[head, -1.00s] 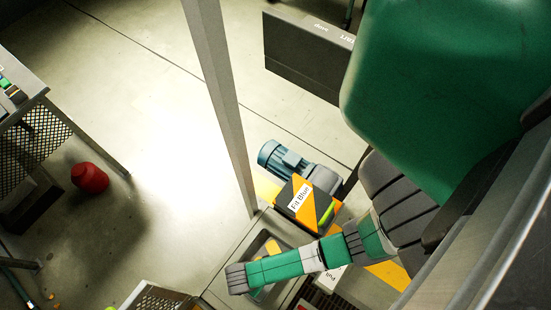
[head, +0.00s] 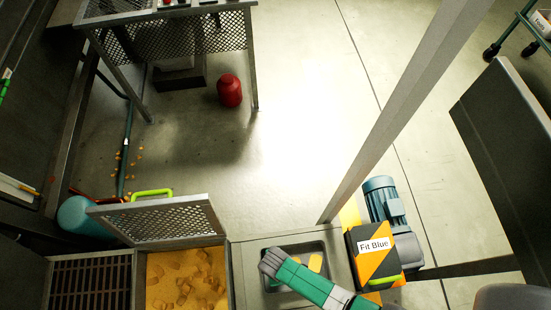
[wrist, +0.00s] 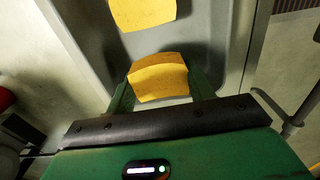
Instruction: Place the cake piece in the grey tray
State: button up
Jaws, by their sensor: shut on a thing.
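In the wrist view, my gripper (wrist: 160,92) is shut on a yellow cake piece (wrist: 158,76), with a green finger on either side. Another yellow cake piece (wrist: 142,12) lies beyond it in the grey tray (wrist: 202,30). The held piece is over the tray's inside; I cannot tell whether it touches the floor. In the head view, the grey tray (head: 322,247) is at the bottom centre. My green arm covers part of it and hides my fingers. A yellow piece (head: 315,263) shows inside the tray.
Left of the tray, an open bin (head: 190,280) holds yellow-brown pieces, its mesh lid (head: 165,222) raised. A Fit Blue box (head: 373,255) and a blue motor (head: 384,205) stand to the right. A slanted grey post (head: 400,110) rises behind the tray.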

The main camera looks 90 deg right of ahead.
jog(key=shift+f+b, duration=0.75)
jog(key=shift+f, duration=0.85)
jog(key=shift+f, duration=0.2)
jog(key=o, duration=1)
jog(key=shift+c, duration=0.2)
jog(key=shift+r, duration=0.15)
notch_tip(320, 180, up, 12)
jog(key=p, duration=0.6)
jog(key=shift+r+p, duration=0.1)
jog(key=shift+p, duration=0.25)
